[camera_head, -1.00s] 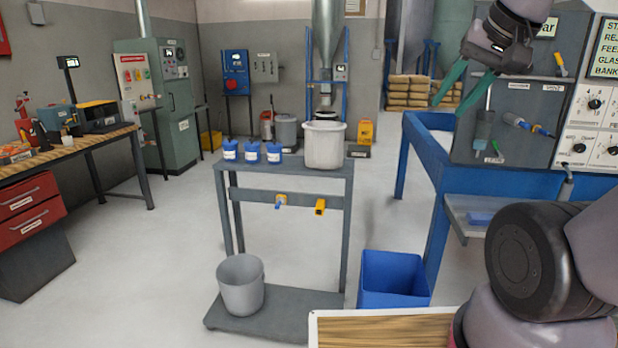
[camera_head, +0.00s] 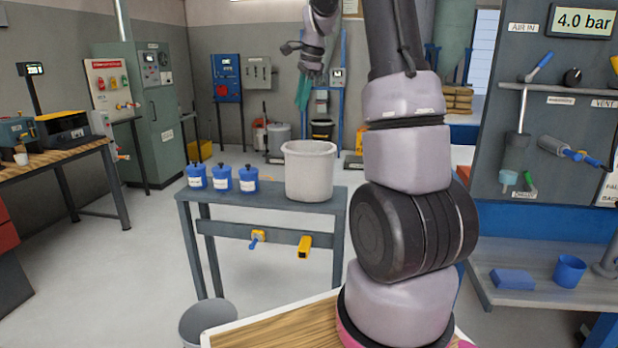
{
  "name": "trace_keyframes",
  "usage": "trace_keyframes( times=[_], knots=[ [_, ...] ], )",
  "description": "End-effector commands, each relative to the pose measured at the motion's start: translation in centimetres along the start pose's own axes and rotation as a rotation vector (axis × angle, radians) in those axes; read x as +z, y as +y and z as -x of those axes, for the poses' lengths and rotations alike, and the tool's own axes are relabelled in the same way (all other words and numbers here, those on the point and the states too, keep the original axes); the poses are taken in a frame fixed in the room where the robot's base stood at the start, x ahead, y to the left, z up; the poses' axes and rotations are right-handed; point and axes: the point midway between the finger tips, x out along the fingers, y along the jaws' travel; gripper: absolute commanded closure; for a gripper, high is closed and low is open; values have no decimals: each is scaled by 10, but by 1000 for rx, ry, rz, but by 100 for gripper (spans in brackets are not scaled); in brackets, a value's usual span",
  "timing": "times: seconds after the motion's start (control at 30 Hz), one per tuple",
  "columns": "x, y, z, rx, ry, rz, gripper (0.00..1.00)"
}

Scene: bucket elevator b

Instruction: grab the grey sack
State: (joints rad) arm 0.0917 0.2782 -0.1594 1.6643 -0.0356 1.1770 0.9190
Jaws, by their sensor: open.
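I cannot make out a grey sack in this view. A stack of tan sacks (camera_head: 457,100) stands at the back right, partly hidden by my arm. My gripper (camera_head: 302,97) has teal fingers. It hangs fingers-down at the upper middle of the picture, above and behind the pale grey bucket as seen from here. It is open, and I see nothing held in it. My arm covers much of the middle and right of the view.
A grey table (camera_head: 262,196) bears a pale grey bucket (camera_head: 310,172) and three blue jars (camera_head: 222,178). Another grey bucket (camera_head: 205,318) stands low in front. A tool panel (camera_head: 560,110) rises at right, above a shelf with a blue cup (camera_head: 569,270). Open floor lies left.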

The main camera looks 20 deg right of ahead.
Motion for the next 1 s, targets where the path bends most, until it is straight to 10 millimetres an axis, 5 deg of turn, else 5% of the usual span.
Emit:
trace_keyframes(
  times=[0.2, 0.4, 1.0],
  knots=[
    [-58, -51, -96, 104, 47, -327, 59],
    [-90, -66, -153, 154, 87, -507, 59],
    [-100, -58, -227, 169, 100, -560, 59]
  ],
)
